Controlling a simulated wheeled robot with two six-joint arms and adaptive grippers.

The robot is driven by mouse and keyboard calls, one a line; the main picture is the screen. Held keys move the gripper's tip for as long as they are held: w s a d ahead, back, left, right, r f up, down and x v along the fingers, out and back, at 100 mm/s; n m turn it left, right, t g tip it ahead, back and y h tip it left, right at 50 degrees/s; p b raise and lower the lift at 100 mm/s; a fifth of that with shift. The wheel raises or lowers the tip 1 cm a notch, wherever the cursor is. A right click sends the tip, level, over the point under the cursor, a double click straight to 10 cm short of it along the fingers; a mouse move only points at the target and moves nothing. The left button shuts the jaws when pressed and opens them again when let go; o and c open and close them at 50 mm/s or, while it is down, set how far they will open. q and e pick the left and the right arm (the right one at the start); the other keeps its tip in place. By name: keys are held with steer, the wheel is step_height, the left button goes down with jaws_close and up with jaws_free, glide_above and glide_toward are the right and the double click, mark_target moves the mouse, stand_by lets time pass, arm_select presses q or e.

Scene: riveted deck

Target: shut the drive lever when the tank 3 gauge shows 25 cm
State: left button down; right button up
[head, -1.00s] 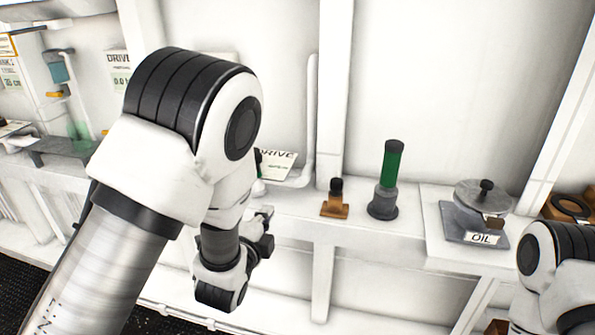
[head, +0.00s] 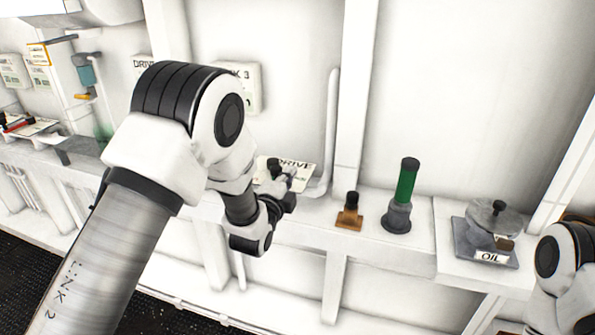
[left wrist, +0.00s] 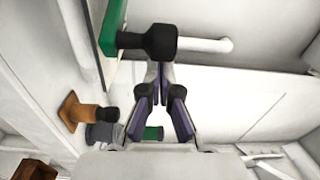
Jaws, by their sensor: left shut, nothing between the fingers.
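My right gripper is out of view.
A white pipe (head: 331,130) rises behind the ledge. A teal fitting (head: 87,73) is at the left.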

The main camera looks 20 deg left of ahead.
mark_target(275, 174)
arm_select(q)
steer(key=shift+s+a, duration=0.25)
steer(key=shift+a, duration=0.1)
steer(key=shift+s+a+f+m+g+h+b, duration=0.1)
steer(key=shift+s+a+m+g+h+b, duration=0.2)
steer(key=shift+a+m+h+b, duration=0.6)
steer(key=shift+s+a+m+g+h+b, duration=0.1)
steer(key=shift+s+a+m+h+b, duration=0.4)
steer(key=shift+h, duration=0.6)
steer(key=shift+s+a+b, duration=0.15)
steer(key=shift+a+b, duration=0.35)
steer(key=shift+a, duration=0.25)
steer(key=shift+s+a+b, duration=0.1)
steer(key=shift+a+b, duration=0.4)
steer(key=shift+a, duration=0.2)
steer(key=shift+r, duration=0.2)
